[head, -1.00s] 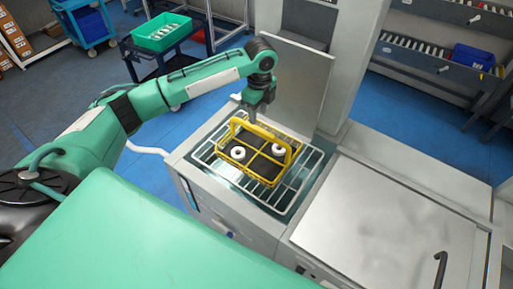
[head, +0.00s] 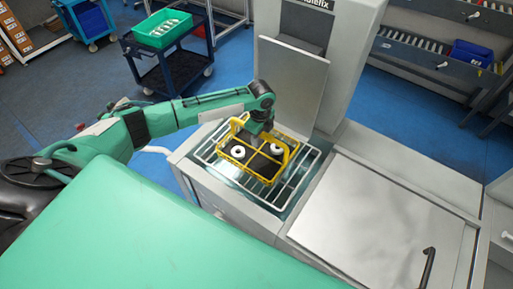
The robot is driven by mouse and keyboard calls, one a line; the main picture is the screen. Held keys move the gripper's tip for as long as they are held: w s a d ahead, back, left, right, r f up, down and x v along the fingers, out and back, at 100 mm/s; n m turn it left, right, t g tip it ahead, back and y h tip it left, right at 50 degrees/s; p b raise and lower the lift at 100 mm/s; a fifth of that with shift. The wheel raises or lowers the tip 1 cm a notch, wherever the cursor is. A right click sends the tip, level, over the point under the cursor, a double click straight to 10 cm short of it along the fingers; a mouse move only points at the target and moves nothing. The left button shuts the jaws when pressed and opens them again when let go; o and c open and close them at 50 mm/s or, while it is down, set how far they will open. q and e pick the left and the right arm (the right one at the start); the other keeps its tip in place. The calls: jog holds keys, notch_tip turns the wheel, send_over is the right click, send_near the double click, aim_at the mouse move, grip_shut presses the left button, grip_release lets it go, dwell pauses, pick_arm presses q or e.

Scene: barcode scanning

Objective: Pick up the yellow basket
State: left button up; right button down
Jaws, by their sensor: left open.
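The yellow basket (head: 250,171) sits on a white wire rack (head: 221,172) in the open machine well. It is divided into compartments, and two white ring-shaped parts (head: 237,153) lie in it, one in a left compartment and one in a right compartment. My left gripper (head: 262,131) is over the basket's far side, pointing down close to its handle. Its fingers are partly hidden, and I cannot tell whether they touch the basket. The gripper is open. My right gripper is not in view.
The machine's raised lid (head: 290,84) stands just behind the basket. A flat metal cover (head: 385,205) lies to the right. A dark cart (head: 175,72) with a green bin (head: 162,29) stands at the back left on the blue floor.

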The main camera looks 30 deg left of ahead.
pick_arm(q)
jog(key=shift+a, duration=0.15)
jog(key=shift+f, duration=0.25)
dwell(0.3)
grip_shut()
jog(key=shift+w, duration=0.1)
